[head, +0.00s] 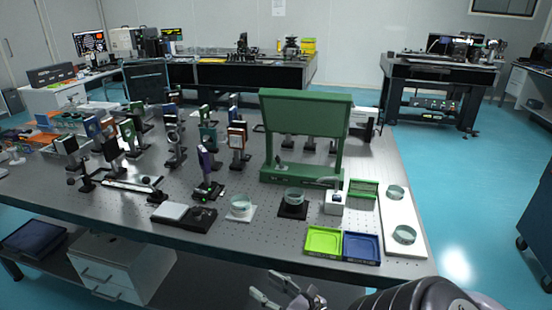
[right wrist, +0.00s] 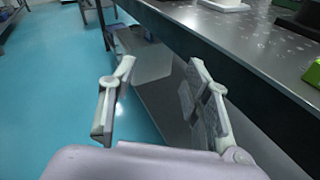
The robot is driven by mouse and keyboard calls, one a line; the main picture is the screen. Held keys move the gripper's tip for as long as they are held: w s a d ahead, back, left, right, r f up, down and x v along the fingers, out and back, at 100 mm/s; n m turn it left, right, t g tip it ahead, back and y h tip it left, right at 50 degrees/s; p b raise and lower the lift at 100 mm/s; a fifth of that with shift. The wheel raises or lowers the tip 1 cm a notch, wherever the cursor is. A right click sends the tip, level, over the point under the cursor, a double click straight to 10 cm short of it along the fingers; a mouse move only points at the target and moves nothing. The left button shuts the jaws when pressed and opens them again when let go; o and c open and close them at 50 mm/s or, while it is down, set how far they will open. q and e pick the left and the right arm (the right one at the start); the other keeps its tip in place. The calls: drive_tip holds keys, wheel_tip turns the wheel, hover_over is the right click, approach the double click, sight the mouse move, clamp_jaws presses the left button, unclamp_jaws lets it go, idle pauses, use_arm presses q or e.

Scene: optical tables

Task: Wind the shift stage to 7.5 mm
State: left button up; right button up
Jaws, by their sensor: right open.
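My right gripper (head: 265,286) is low at the bottom of the head view, in front of the table's near edge. In the right wrist view my right gripper (right wrist: 160,68) has its fingers wide apart with nothing between them. The optical table (head: 280,232) holds several small mounts and stages. A dark stage with a purple upright plate and a small green light (head: 207,187) stands left of centre near the front; I cannot tell whether it is the shift stage. No scale or millimetre reading is legible. My left gripper is out of view.
A tall green frame (head: 305,98) stands at the table's middle. A lime tray (head: 322,241) and a blue tray (head: 361,247) lie at the front edge, with glass dishes on pads behind. A white board (head: 400,220) carries dishes at the right. Blue floor is free to the right.

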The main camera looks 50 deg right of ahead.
drive_tip(key=shift+s+d+f+m+g+h, duration=0.2)
drive_tip(key=shift+d+f+m, duration=0.15)
drive_tip(key=shift+f, duration=0.25)
drive_tip(key=shift+s+d+f+m+g+h, duration=0.1)
drive_tip(key=shift+d+f+m+g, duration=0.1)
drive_tip(key=shift+d+f+m, duration=0.3)
drive_tip(key=shift+a+f, duration=0.15)
drive_tip(key=s+d+f+m+g+h, duration=0.1)
drive_tip(key=s+f+m+g, duration=0.3)
drive_tip(key=f, duration=0.6)
drive_tip(key=s+d+f+m+g, duration=0.15)
drive_tip(key=s+f+m, duration=0.3)
drive_tip(key=f, duration=0.45)
drive_tip(key=s+d+f+m+g+h, duration=0.1)
drive_tip(key=s+d+f+m+g, duration=0.3)
drive_tip(key=f, duration=0.6)
drive_tip(key=s+a+f+m+g+y, duration=0.2)
drive_tip(key=s+a+f+m, duration=0.4)
drive_tip(key=a, duration=0.5)
drive_tip(key=s+a+f+m+g+y, duration=0.2)
drive_tip(key=s+a+f+m, duration=0.5)
drive_tip(key=a+f, duration=0.5)
drive_tip(key=m+g, duration=0.1)
drive_tip(key=m, duration=0.1)
drive_tip(key=shift+s+a+m, duration=0.15)
drive_tip(key=shift+s+m, duration=0.05)
drive_tip(key=shift+m, duration=0.2)
